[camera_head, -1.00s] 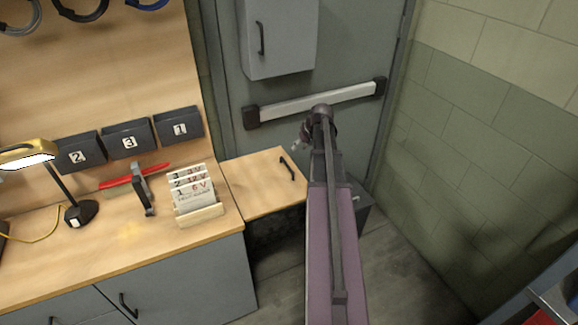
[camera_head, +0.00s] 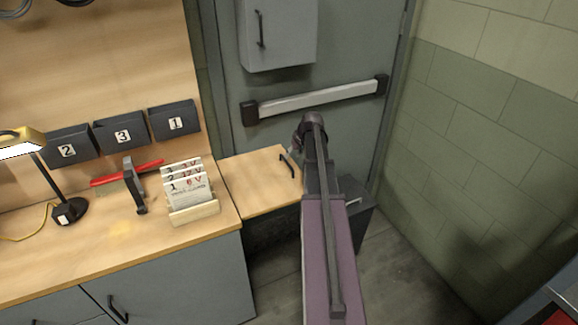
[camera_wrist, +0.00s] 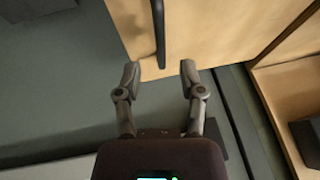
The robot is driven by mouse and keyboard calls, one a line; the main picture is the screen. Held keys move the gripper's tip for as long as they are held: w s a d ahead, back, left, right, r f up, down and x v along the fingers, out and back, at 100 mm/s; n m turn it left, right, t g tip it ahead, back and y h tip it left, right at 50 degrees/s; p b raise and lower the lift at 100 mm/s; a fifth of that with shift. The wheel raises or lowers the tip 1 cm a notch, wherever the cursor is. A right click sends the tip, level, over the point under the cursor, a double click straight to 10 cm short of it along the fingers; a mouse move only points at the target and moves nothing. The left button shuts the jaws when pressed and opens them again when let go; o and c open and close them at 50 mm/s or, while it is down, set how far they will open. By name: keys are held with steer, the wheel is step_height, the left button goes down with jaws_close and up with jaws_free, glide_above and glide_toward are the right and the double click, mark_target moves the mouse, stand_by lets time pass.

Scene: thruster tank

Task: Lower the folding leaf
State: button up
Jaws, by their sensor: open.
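The folding leaf (camera_head: 255,185) is a light wood panel at the right end of the workbench, level with its top in the head view. A dark bar handle (camera_head: 287,165) sits near its right edge. In the wrist view the leaf (camera_wrist: 215,30) fills the top middle and right, and the handle (camera_wrist: 159,28) runs down from the top edge. My gripper (camera_wrist: 159,72) is open and empty, its fingertips either side of the handle's line, near its lower end. The handle does not look gripped. In the head view my arm hides most of the gripper.
A grey door with a push bar (camera_head: 320,100) and a wall box (camera_head: 278,35) stand behind the leaf. The bench holds a card holder (camera_head: 193,213), a dark clamp-like item (camera_head: 134,186) and a lamp (camera_head: 66,208). A block wall (camera_head: 500,150) is at right.

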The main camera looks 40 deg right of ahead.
steer(key=shift+b+x, duration=1.8)
steer(key=shift+x, duration=0.45)
jaws_close()
